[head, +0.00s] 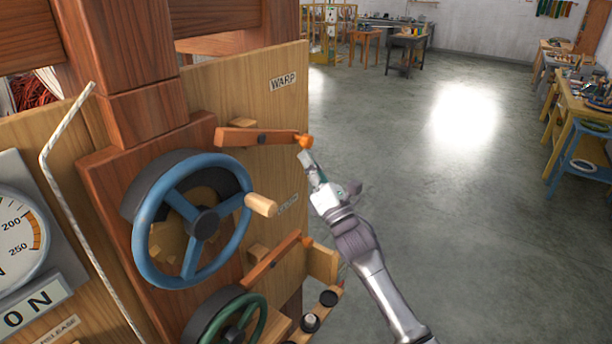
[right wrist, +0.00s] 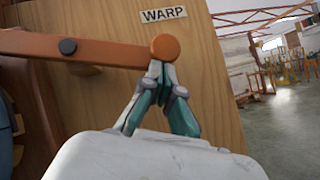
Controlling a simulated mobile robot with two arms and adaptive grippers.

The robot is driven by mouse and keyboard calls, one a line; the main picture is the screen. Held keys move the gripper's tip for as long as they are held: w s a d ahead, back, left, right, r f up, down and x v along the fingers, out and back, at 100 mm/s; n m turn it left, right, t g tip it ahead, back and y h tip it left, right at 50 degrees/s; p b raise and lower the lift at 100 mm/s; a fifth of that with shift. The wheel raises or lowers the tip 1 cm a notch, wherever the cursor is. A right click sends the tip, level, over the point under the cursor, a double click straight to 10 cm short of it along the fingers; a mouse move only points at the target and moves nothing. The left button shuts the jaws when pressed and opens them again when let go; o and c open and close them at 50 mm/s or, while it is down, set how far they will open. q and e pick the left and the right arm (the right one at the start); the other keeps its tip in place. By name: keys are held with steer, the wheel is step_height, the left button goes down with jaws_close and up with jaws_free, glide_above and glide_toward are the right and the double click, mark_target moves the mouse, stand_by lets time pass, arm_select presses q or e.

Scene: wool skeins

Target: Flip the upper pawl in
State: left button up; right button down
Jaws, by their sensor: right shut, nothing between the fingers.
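The upper pawl (head: 258,138) is a reddish wooden lever with a dark pivot and an orange knob at its right end. It lies nearly level to the right of the blue handwheel (head: 193,219). In the right wrist view the upper pawl (right wrist: 85,46) comes in from the left, with its orange knob just above the fingertips. My right gripper (head: 305,157) is shut and empty just below the knob; in the right wrist view its fingertips (right wrist: 160,70) are close together. I cannot tell whether they touch the knob. My left gripper is not in view.
A lower pawl (head: 272,263) slants up to the right beneath the upper one, above a green handwheel (head: 232,320). The wooden panel with the WARP label (head: 283,81) stands behind. A bent pale rod (head: 70,205) is at left. The floor at right (head: 480,190) is clear.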

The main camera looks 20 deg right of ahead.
mark_target(312, 139)
steer(key=r+n+y+b, duration=0.1)
steer(key=n+y+b, duration=0.1)
steer(key=d+r+n+g+y+b, duration=0.1)
steer(key=n+y+b, duration=0.1)
steer(key=w+r+n+y+b, duration=0.1)
steer(key=n+y+b, duration=0.1)
steer(key=n+b, duration=0.1)
steer(key=shift+w+d, duration=0.1)
steer(key=shift+d, duration=0.25)
steer(key=shift+w+d+r+n+g+y+b, duration=0.1)
steer(key=shift+r+n+g+y+b, duration=0.3)
steer(key=shift+n, duration=0.3)
steer(key=shift+r+n, duration=0.25)
steer(key=shift+n, duration=0.05)
steer(key=shift+d+r, duration=0.1)
steer(key=shift+r, duration=0.05)
